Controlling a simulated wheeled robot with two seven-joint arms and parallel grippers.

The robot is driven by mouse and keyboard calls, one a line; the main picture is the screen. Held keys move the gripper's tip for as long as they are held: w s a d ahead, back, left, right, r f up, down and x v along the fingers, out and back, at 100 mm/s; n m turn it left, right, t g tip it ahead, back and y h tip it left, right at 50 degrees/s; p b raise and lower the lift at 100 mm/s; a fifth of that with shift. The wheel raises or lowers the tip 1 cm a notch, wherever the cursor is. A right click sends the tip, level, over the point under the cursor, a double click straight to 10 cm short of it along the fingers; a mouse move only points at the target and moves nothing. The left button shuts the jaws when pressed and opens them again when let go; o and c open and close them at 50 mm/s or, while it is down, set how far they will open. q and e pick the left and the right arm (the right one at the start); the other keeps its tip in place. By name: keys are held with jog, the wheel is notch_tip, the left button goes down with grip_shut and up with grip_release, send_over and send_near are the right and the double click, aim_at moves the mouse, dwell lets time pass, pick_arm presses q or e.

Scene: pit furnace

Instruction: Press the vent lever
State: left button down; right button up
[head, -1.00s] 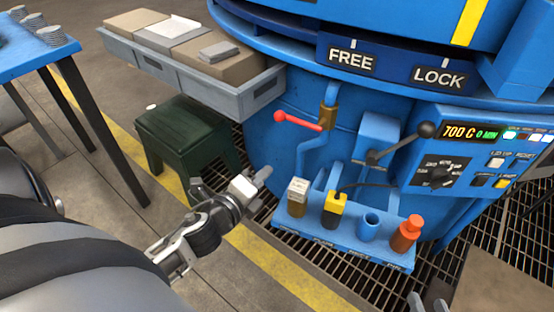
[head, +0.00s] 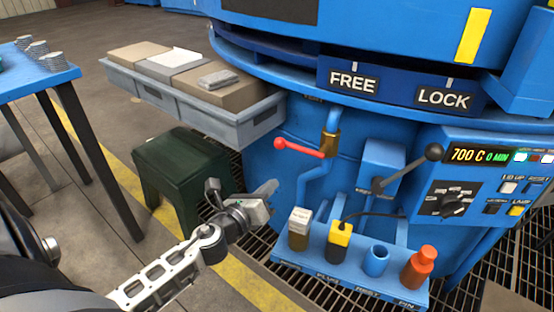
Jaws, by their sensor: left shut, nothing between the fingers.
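Two levers show on the blue furnace (head: 284,170), and I cannot read which one is the vent lever. One is a red-handled lever (head: 299,149) on a brass valve on a blue pipe, pointing left. The other is a grey lever with a black ball knob (head: 433,152), rising to the right from a blue box (head: 383,165). My left gripper (head: 268,195) is shut and empty, left of the tool shelf and below the red handle, apart from both levers. My right gripper is not in view.
A blue shelf (head: 340,268) holds several tools, including a yellow-topped plug and an orange bottle-shaped piece. A green stool (head: 180,175) and a grey bin tray (head: 195,112) stand left. The control panel (head: 480,185) reads 700 C. A blue table (head: 35,78) is at far left.

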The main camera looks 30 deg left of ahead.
pick_arm(q)
jog(key=w+a+r+p, duration=0.1)
jog(key=w+a+r, duration=0.1)
jog(key=w, duration=0.4)
jog(key=shift+w+r, duration=0.4)
jog(key=shift+r, duration=0.05)
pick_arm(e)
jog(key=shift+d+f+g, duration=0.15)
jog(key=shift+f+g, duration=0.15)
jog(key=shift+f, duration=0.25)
pick_arm(q)
jog(key=shift+r, duration=0.1)
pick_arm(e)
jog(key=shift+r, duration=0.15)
